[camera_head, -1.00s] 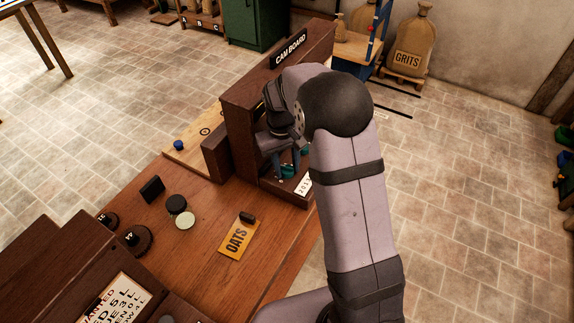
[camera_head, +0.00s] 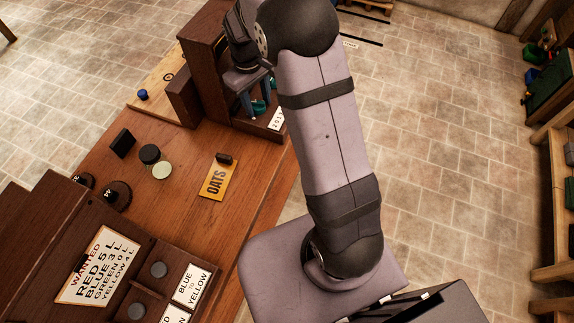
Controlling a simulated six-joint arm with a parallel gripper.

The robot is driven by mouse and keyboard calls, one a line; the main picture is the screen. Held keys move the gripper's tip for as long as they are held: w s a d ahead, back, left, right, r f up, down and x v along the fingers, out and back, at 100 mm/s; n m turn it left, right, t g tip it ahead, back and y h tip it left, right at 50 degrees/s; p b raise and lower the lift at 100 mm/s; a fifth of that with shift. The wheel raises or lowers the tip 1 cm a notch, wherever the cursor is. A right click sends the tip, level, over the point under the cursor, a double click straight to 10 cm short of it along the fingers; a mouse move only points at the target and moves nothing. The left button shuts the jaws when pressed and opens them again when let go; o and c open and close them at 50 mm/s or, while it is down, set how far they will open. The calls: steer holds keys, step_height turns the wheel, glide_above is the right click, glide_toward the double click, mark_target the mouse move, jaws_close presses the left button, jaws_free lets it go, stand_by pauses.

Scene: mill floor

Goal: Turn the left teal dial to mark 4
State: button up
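The cam board (camera_head: 203,62) is a dark wooden cabinet at the back of the bench, partly hidden by my arm. A teal dial (camera_head: 259,107) shows low in its front opening. More teal shows just behind and to the right, partly covered. My gripper (camera_head: 254,112) points down into the opening, with two blue-grey fingers visible at the nearer teal dial. I cannot tell whether they touch or grip it. The dial marks are not readable. A white card (camera_head: 277,119) with partly visible digits is at the board's right front edge.
The bench holds an OATS card (camera_head: 217,181), a black round knob (camera_head: 149,154), a pale disc (camera_head: 162,171) and a small dark block (camera_head: 122,143). A WANTED sign (camera_head: 98,265) is at the lower left. A blue ball (camera_head: 143,95) lies on the light board at left.

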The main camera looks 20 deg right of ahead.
mark_target(260, 107)
steer(key=n+b, duration=0.1)
steer(key=n, duration=0.5)
steer(key=shift+d+t, duration=0.15)
steer(key=shift+t, duration=0.15)
steer(key=n+b, duration=0.2)
steer(key=n, duration=0.3)
steer(key=shift+n+y, duration=0.3)
steer(key=r+b, duration=0.1)
steer(key=r, duration=0.6)
steer(key=shift+s, duration=0.2)
steer(key=shift+s+r, duration=0.15)
steer(key=shift+s, duration=0.35)
steer(key=s+f+m+p, duration=0.1)
steer(key=s+f+m, duration=0.2)
steer(key=s+m, duration=0.5)
steer(key=s+a+f+m+p, duration=0.1)
steer(key=s+f+m, duration=0.2)
steer(key=s+m, duration=0.4)
steer(key=shift+s+m+g, duration=0.4)
steer(key=shift+s, duration=3.2)
steer(key=shift+a+f, duration=0.1)
steer(key=shift+o, duration=0.5)
